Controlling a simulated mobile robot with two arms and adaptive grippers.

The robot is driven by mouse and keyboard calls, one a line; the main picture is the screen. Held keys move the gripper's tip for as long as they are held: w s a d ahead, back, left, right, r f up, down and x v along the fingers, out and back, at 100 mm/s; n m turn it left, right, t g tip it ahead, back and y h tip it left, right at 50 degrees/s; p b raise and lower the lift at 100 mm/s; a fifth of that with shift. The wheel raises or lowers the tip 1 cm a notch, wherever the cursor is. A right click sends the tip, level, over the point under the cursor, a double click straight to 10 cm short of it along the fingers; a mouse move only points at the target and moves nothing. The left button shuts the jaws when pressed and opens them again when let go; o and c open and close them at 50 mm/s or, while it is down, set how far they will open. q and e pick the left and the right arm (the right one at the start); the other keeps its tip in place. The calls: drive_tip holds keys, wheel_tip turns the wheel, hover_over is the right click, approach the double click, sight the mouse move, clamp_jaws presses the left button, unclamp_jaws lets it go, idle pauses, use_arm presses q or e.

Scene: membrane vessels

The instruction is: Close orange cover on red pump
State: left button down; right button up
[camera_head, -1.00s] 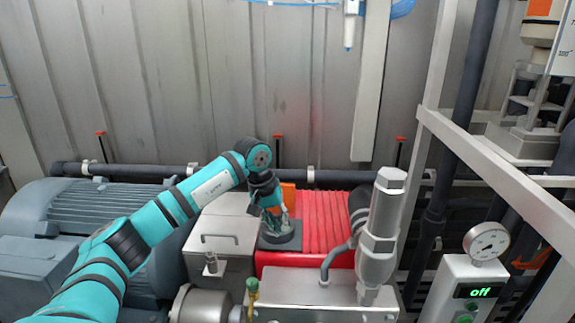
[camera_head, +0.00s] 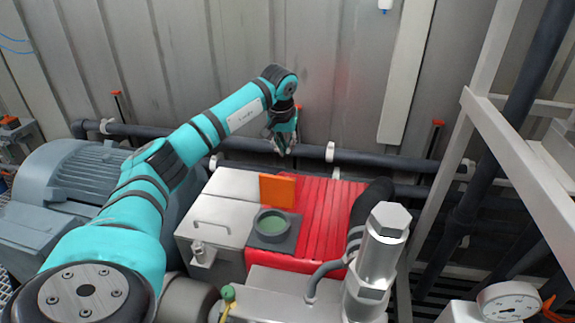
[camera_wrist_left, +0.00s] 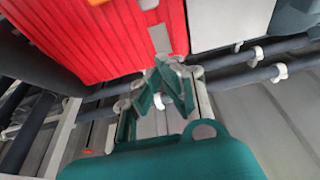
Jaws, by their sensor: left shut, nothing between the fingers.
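The red pump (camera_head: 325,215) has a ribbed red top beside a grey metal box. On its left part is a round dark port (camera_head: 271,223) with a green inside, uncovered. The orange cover (camera_head: 278,190) stands upright behind the port. My left gripper (camera_head: 282,151) is above and behind the cover, near the back wall pipe, apart from the cover. In the left wrist view the left gripper (camera_wrist_left: 170,85) is shut and empty, with the red pump (camera_wrist_left: 95,35) at the upper left. My right gripper is not in view.
A metal cylinder with a hex top (camera_head: 380,245) and a dark hose stand at the pump's front right. A dark pipe (camera_head: 250,145) runs along the back wall. A white frame (camera_head: 510,145) and a gauge (camera_head: 508,303) are at the right.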

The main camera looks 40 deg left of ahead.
sight(278, 188)
use_arm(q)
wheel_tip(278, 188, down, 7)
drive_tip(key=s+d+p, duration=0.1)
drive_tip(key=p, duration=0.2)
drive_tip(key=shift+s, duration=0.25)
drive_tip(key=shift+r, duration=0.1)
